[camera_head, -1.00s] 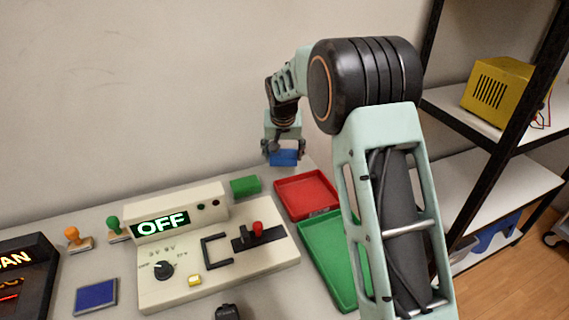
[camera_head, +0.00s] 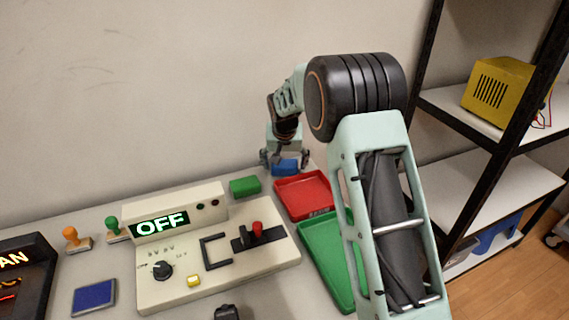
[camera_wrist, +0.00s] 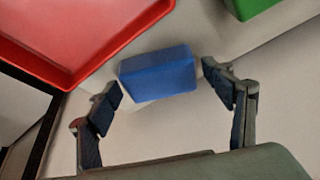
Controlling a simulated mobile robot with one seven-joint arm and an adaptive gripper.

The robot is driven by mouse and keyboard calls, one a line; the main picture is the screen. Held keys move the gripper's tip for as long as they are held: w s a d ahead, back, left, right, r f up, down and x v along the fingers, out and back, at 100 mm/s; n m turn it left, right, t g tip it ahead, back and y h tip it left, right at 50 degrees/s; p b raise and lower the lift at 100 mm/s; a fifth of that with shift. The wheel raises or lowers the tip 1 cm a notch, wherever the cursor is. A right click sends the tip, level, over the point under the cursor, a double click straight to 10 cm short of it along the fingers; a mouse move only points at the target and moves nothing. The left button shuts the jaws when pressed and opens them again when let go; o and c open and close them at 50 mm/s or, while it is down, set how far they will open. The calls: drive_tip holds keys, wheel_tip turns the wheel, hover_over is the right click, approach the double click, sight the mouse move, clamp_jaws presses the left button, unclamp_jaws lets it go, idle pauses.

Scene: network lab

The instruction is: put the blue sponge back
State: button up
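The blue sponge (camera_head: 285,167) rests on the back of the table, just behind the red tray (camera_head: 304,192). In the wrist view the blue sponge (camera_wrist: 158,74) lies between and a little beyond my fingertips, with gaps on both sides. My gripper (camera_head: 285,160) is open above the sponge; its spread fingers also show in the wrist view (camera_wrist: 162,80). A green sponge-like block (camera_head: 244,187) lies to the left of the blue sponge.
A green tray (camera_head: 318,238) stands in front of the red tray. A control panel (camera_head: 163,285) with an OFF display fills the middle of the table. Orange (camera_head: 72,236) and green (camera_head: 113,225) stamps and a blue pad (camera_head: 94,297) are at left. A shelf (camera_head: 484,135) stands at right.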

drive_tip(key=shift+s+r, duration=0.1)
drive_tip(key=shift+r, duration=0.35)
drive_tip(key=p+v, duration=0.1)
drive_tip(key=v, duration=1)
drive_tip(key=shift+r, duration=0.25)
drive_tip(key=shift+s, duration=0.1)
